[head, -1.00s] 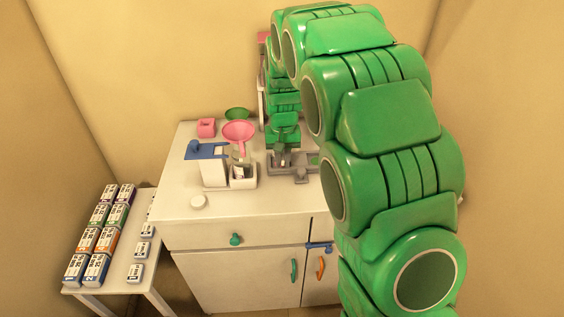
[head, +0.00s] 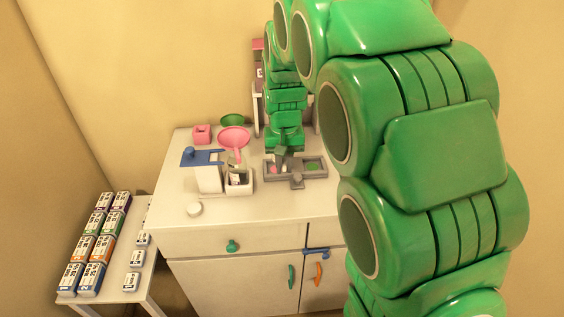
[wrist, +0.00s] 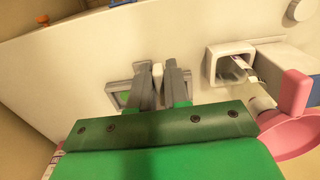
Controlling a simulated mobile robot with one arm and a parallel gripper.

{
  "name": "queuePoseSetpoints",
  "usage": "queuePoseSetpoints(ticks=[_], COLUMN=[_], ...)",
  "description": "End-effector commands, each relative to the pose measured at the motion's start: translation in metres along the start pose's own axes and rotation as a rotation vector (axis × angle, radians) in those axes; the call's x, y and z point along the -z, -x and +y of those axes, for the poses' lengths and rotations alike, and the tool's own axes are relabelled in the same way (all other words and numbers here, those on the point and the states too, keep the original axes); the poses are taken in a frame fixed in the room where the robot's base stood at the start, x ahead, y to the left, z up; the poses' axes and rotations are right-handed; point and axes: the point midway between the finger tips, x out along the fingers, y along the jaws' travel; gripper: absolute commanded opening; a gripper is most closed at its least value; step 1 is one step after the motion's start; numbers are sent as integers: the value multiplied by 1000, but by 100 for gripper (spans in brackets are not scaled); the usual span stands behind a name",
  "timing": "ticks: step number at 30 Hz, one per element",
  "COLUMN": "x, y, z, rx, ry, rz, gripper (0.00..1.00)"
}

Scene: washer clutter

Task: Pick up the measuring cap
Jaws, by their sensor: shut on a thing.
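My gripper (head: 281,160) points down over the grey tray (head: 323,174) on the white cabinet top. In the wrist view my gripper (wrist: 163,84) has its two grey fingers close together, with a small pale piece, apparently the measuring cap (wrist: 157,71), between them. The fingers hide most of it, and in the head view I cannot make it out clearly. Its height above the tray is hard to tell.
A round white lid (head: 194,209) lies near the front. Boxes (head: 91,277) fill a side table. The cabinet top's front is mostly clear.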

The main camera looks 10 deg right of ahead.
Motion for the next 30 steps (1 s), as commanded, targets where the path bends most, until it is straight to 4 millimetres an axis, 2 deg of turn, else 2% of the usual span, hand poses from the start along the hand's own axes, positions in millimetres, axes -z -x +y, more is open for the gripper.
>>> queuePoseSetpoints(ticks=[15, 30], x=[-38, -60], y=[17, 27], z=[6, 9], rx=[0, 0], ry=[0, 0], rz=[0, 1], gripper=[0, 0])
